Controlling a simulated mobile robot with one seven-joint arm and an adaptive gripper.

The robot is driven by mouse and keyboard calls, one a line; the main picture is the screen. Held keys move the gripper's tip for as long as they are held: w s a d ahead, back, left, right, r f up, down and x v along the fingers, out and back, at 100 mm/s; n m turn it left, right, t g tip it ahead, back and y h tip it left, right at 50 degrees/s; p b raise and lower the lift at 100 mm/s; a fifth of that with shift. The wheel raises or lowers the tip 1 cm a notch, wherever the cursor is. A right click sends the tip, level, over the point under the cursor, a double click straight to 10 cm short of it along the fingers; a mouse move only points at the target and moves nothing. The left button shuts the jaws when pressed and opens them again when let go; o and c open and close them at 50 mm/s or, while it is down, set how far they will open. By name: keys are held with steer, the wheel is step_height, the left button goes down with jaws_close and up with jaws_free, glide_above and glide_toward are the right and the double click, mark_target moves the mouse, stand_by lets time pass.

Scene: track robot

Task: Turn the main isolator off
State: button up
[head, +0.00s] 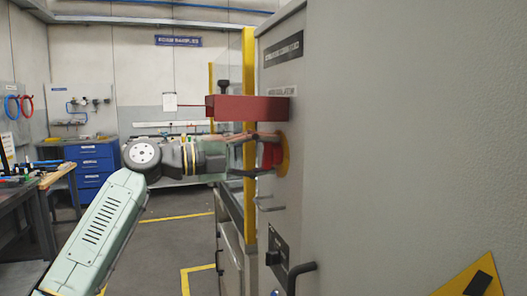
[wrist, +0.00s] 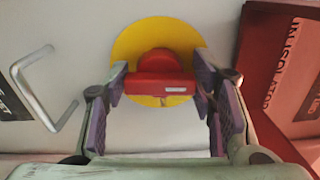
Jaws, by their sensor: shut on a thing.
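The main isolator is a red rotary handle (wrist: 160,87) on a round yellow plate (wrist: 180,36), set in the grey cabinet face. In the head view the handle (head: 268,155) and plate (head: 284,154) show edge-on, and its bar runs roughly upright. My gripper (wrist: 160,84) is shut on the red handle, with one finger on each side of the bar. The gripper (head: 262,154) reaches it from the left in the head view and partly hides it. A nameplate ending in "ISOLATOR" (wrist: 290,68) is partly seen in the wrist view.
A red box-like cover (head: 247,108) juts out just above my gripper. A metal U-shaped pull (head: 271,203) sits below the isolator, also in the wrist view (wrist: 38,88). A black handle (head: 301,272) is lower down. A yellow-edged guard (head: 249,130) stands behind.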

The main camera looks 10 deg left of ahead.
steer(key=shift+n, duration=0.5)
steer(key=o, duration=0.8)
steer(key=shift+o, duration=0.2)
steer(key=v, duration=1.2)
steer(key=shift+a, duration=0.1)
